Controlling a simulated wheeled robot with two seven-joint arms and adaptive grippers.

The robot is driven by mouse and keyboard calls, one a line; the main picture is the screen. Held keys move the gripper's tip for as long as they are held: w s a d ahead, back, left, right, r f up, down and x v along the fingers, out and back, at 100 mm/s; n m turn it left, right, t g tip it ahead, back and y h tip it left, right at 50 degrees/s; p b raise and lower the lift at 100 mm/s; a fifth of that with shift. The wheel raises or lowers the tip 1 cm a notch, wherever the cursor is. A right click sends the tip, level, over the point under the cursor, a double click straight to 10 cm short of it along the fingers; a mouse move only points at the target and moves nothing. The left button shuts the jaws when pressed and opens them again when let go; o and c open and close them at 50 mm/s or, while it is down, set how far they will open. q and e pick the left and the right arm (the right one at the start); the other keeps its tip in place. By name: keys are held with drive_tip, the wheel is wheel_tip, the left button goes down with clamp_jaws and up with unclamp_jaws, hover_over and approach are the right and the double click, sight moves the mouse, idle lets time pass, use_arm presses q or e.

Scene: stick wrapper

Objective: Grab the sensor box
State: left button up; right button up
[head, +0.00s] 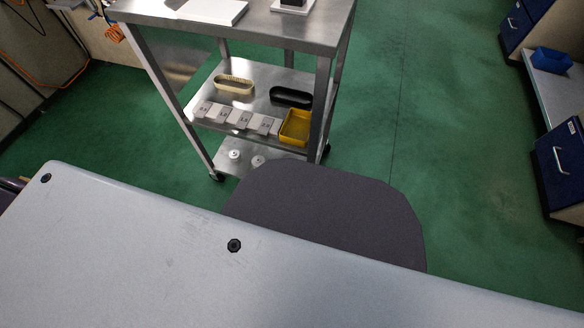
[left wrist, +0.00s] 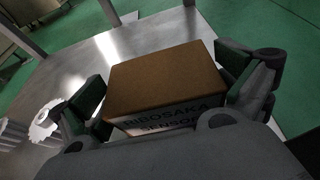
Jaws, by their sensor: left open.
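The sensor box (left wrist: 168,82) shows in the left wrist view. It is a brown cardboard box with a white front band printed "SENSOR" in dark letters, the line above it partly readable. It stands on a shiny metal surface (left wrist: 75,75). My left gripper (left wrist: 170,85) is open, with one finger at the left side of the box and one at its right. Whether the fingers touch the box, I cannot tell. The head view does not show the box or either gripper clearly.
In the head view a metal cart (head: 283,24) stands on the green floor. Its shelves hold a yellow tray (head: 295,127), a black tray (head: 291,97), a tan oval container (head: 234,85) and grey blocks. Blue drawers (head: 560,165) stand at right. A white gear-like part (left wrist: 45,122) lies left of my gripper.

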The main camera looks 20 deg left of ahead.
sight(292, 168)
drive_tip(key=shift+s+f, duration=0.35)
drive_tip(key=shift+s, duration=0.15)
use_arm(q)
drive_tip(key=c, duration=0.8)
drive_tip(key=shift+r, duration=0.25)
use_arm(e)
drive_tip(key=shift+w+r, duration=0.45)
use_arm(q)
drive_tip(key=shift+r+p, duration=2)
drive_tip(key=shift+r, duration=0.55)
wheel_tip(292, 168, up, 3)
drive_tip(key=shift+r+p, duration=0.1)
drive_tip(key=shift+p, duration=0.95)
drive_tip(key=shift+r, duration=0.4)
drive_tip(key=shift+r+p, duration=0.25)
drive_tip(key=shift+p, duration=0.2)
use_arm(e)
wheel_tip(292, 168, up, 6)
drive_tip(key=d+h, duration=0.1)
drive_tip(key=shift+s+r+g, duration=0.25)
drive_tip(key=shift+s+g, duration=0.05)
drive_tip(key=shift+g, duration=0.1)
drive_tip(key=shift+s+d+f, duration=0.25)
